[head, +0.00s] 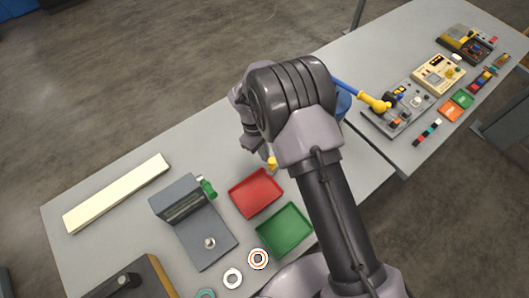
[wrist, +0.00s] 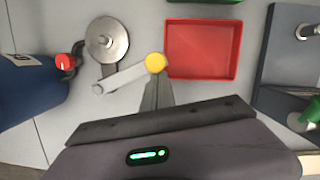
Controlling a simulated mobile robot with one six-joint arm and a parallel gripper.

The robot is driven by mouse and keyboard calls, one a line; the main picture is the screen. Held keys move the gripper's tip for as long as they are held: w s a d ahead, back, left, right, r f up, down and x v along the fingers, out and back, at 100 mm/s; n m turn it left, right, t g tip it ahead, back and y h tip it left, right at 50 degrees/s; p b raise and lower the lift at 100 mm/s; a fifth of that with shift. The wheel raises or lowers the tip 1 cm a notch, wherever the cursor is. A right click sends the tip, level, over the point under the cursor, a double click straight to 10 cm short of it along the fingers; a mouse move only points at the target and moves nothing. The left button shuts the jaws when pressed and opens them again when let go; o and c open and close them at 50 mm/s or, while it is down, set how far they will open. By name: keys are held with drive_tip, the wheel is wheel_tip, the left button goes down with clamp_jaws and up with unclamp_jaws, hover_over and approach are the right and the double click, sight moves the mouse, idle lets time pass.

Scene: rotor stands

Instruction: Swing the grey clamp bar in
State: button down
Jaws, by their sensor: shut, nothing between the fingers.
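The grey clamp bar (wrist: 125,76) shows in the wrist view, with a yellow knob (wrist: 155,62) at its right end and a round pivot at its left end. It lies beside a round silver disc (wrist: 107,40) with a central hub, not across the disc's middle. My gripper (wrist: 156,82) is shut and empty, its fingertips close at the knob; I cannot tell whether they touch it. In the head view the yellow knob (head: 272,163) peeks out under my arm, which hides the bar, the disc and my fingertips.
A red tray (wrist: 202,50) is right of the knob, with a green tray (head: 284,229) beyond it. A grey stand (wrist: 280,55) with a green handle is farther right. A blue container (wrist: 28,95) with a red-topped part is at left. A second bench (head: 420,160) holds several devices.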

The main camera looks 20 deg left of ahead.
drive_tip(key=shift+d, duration=0.1)
drive_tip(key=w+d+n+t+y, duration=0.1)
drive_tip(key=w+d+n, duration=0.3)
drive_tip(key=d+n, duration=0.9)
drive_tip(key=shift+w+d+t, duration=0.15)
drive_tip(key=shift+d+t, duration=0.15)
drive_tip(key=shift+t, duration=0.6)
